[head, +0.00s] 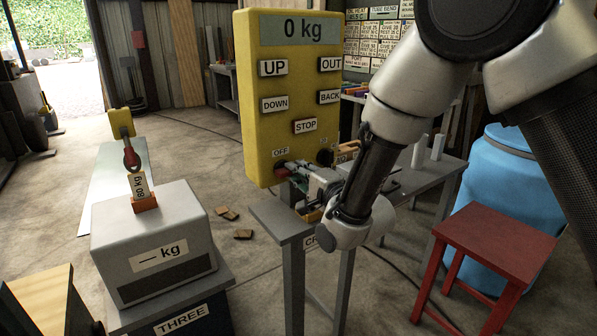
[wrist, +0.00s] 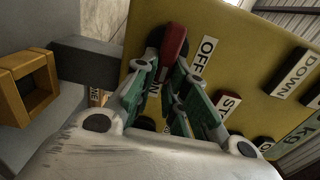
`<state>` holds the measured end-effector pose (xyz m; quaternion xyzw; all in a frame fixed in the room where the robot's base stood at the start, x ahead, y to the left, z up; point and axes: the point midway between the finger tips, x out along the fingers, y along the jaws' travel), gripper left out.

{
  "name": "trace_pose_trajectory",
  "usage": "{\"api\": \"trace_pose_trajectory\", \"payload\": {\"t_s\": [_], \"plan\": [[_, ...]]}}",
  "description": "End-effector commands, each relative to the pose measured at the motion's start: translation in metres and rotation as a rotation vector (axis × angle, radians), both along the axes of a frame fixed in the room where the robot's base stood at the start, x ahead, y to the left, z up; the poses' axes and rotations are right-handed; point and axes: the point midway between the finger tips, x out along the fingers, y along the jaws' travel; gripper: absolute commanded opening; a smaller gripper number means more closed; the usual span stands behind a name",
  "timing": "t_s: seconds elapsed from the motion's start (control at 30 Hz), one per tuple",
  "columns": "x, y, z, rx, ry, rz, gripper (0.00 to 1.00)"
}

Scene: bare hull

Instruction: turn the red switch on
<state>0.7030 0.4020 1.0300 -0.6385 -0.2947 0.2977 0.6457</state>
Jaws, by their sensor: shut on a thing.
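The red switch (wrist: 174,42) is a small red lever on a dark mount, low on the yellow control box (head: 262,110). In the wrist view it stands beside the OFF label; another label, partly hidden behind my fingers, seems to read ON. I cannot tell for sure which way the lever is set. My gripper (wrist: 166,66) has its green-and-grey fingers around the lever's near end, shut on it. In the head view my gripper (head: 288,168) reaches the box's lower left corner from the right, and its fingertips mostly hide the switch.
The box also carries UP, DOWN, OUT, BACK and STOP buttons and a 0 kg display (head: 303,29). A grey stand (head: 284,222) is below. A grey weight block (head: 150,235) stands left, a red stool (head: 497,240) and blue barrel (head: 510,185) right.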

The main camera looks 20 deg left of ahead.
Motion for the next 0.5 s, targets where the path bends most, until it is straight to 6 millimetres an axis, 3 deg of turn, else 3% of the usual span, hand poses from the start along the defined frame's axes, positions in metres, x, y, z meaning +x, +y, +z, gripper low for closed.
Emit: {"api": "trace_pose_trajectory", "payload": {"t_s": [0.37, 0.4, 0.5], "plan": [[0.0004, -0.0009, -0.0012, 0.001, 0.006, -0.002, 0.0], [0.0004, -0.0009, -0.0012, 0.001, 0.006, -0.002, 0.16], [0.0003, -0.0008, -0.001, 0.002, 0.005, -0.002, 0.34]]}}
